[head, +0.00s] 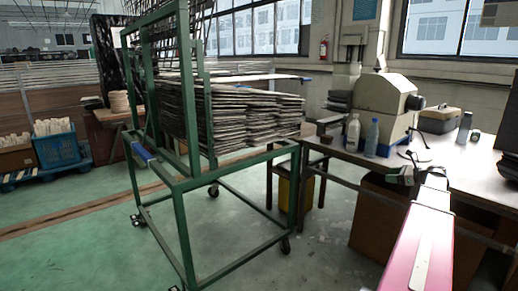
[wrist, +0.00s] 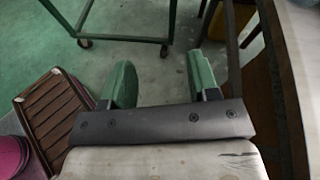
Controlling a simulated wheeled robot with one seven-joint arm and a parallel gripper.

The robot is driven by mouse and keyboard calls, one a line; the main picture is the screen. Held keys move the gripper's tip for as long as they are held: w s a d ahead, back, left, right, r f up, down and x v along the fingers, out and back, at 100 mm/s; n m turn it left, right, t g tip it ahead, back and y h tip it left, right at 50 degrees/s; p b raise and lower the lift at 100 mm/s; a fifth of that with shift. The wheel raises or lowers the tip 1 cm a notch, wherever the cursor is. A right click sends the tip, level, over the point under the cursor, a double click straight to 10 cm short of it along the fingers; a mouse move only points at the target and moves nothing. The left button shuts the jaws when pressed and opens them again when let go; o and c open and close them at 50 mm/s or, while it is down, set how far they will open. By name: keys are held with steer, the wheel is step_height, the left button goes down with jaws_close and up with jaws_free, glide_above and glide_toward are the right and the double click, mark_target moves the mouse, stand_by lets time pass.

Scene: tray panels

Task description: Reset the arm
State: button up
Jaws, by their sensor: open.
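My gripper (head: 414,172) is at the right of the head view, near the front edge of the workbench (head: 478,168). My pink and white arm reaches up to it from the bottom. In the wrist view my gripper (wrist: 160,82) has its two green fingers wide apart. Nothing is between them; the green floor and the lower bars of the cart show beyond. A brown slatted tray panel (wrist: 48,108) lies low at the left of the wrist view, apart from the fingers.
A green wheeled cart (head: 181,215) holds a tall stack of panels (head: 240,118) at centre left. The bench carries a beige machine (head: 378,100), bottles (head: 372,137) and a grey case (head: 438,120). A cardboard box (head: 378,215) stands below. Open floor (head: 75,235) lies left.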

steer(key=s+a+f+n+g+h, duration=0.25)
steer(key=a+f+n, duration=0.4)
steer(key=a, duration=0.65)
steer(key=s+a+f+n+g+h, duration=0.2)
steer(key=s+a+f+n+g, duration=0.15)
steer(key=a+f, duration=0.8)
steer(key=s+a+f+n+g+h, duration=0.1)
steer(key=s+a+f+n+h, duration=0.2)
steer(key=s+a+n, duration=0.3)
steer(key=s+a+f+n+g+h, duration=0.2)
steer(key=s+a+f+n+h, duration=0.1)
steer(key=s+a+n, duration=0.4)
steer(key=a+n, duration=0.1)
steer(key=a, duration=0.1)
steer(key=shift+s+a+f+n+g, duration=0.3)
steer(key=shift+f, duration=0.1)
